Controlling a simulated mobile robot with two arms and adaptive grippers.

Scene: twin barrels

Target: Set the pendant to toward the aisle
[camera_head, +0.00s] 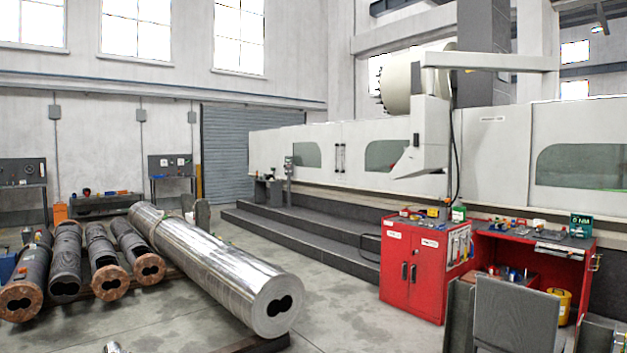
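The pendant (428,135) is a pale grey control housing. It hangs from a horizontal boom (500,62) in front of the long white machine (490,150), right of the picture's middle. Its lower part slants out toward the left of the picture. I see it mostly from the side, and its screen or buttons cannot be made out. A dark cable hangs down beside it on the right. Neither of my grippers can be made out in this view.
Dark steps (300,240) run along the machine. A red cabinet (410,270) and red workbench (530,245) stand below the pendant. A large shiny twin-bore barrel (215,265) and several dark barrels lie at the left. Grey floor (335,295) between barrel and cabinet is clear.

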